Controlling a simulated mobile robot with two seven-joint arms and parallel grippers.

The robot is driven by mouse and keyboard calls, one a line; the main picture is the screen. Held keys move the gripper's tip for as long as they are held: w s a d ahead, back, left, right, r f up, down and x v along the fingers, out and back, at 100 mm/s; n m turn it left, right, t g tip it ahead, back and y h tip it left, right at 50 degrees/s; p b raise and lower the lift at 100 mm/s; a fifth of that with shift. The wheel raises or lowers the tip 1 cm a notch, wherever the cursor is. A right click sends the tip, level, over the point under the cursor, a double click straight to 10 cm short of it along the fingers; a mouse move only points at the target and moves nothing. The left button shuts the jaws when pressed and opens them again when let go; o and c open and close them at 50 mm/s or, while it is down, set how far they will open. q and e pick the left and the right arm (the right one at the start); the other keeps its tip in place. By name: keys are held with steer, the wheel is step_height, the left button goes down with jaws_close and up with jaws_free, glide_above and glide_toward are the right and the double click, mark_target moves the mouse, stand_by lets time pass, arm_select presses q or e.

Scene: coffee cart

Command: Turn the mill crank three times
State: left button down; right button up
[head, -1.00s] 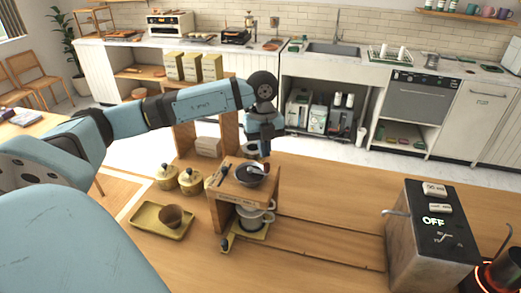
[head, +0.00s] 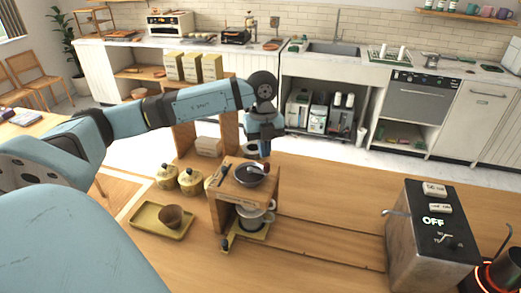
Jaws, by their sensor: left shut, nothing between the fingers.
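The mill seems to be the small wooden stand (head: 229,189) on the wooden counter, with a dark round bowl (head: 245,179) on top. A short crank-like handle with a reddish end (head: 263,169) shows over the bowl's right side; its joint is too small to make out. My left gripper (head: 265,153) points down just above and behind the bowl, close to this handle. It is shut and empty; I cannot tell whether it touches the handle. My right gripper is out of view.
A cup (head: 253,219) stands under the stand's top. Two yellow lidded jars (head: 190,181) and a yellow tray (head: 148,226) with a brown cup (head: 171,216) are to the left.

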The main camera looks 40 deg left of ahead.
arm_select(q)
steer(key=shift+f+b, duration=0.4)
steer(key=shift+f, duration=0.2)
steer(key=shift+f+b, duration=0.75)
steer(key=shift+f, duration=0.4)
steer(key=shift+r, duration=0.25)
stand_by(0.3)
steer(key=shift+r+p, duration=0.5)
steer(key=shift+r, duration=0.15)
